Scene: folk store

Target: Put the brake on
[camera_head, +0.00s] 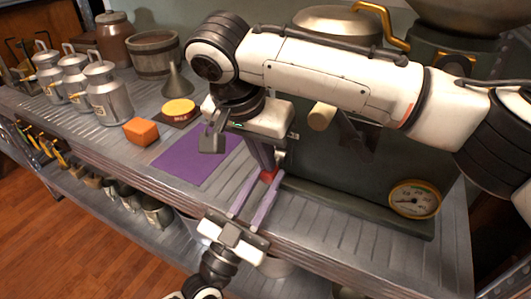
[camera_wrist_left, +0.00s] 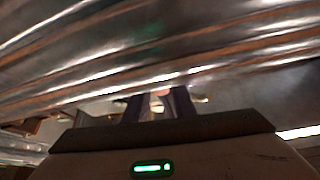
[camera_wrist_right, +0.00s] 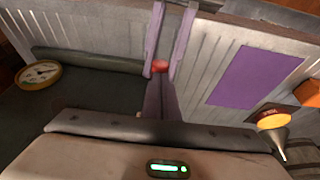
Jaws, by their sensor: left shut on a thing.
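A small red piece (camera_head: 268,176) sits at the green scale's left end; I cannot tell for sure whether it is the brake. It also shows in the right wrist view (camera_wrist_right: 160,67). My left gripper (camera_head: 262,182) reaches up from below, its two purple fingers on either side of the red piece and shut on it. My right gripper (camera_head: 266,168) comes down from above, fingers together, tips close to the red piece. I cannot tell whether they touch it. The left wrist view is blurred, and the piece is partly hidden there.
The dark green scale base (camera_head: 330,208) with a round dial (camera_head: 413,198) stands at right. A purple mat (camera_head: 195,160), an orange block (camera_head: 141,131) and a yellow-topped weight (camera_head: 179,109) lie left. Metal cans (camera_head: 107,95) stand farther left. My right arm spans the upper view.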

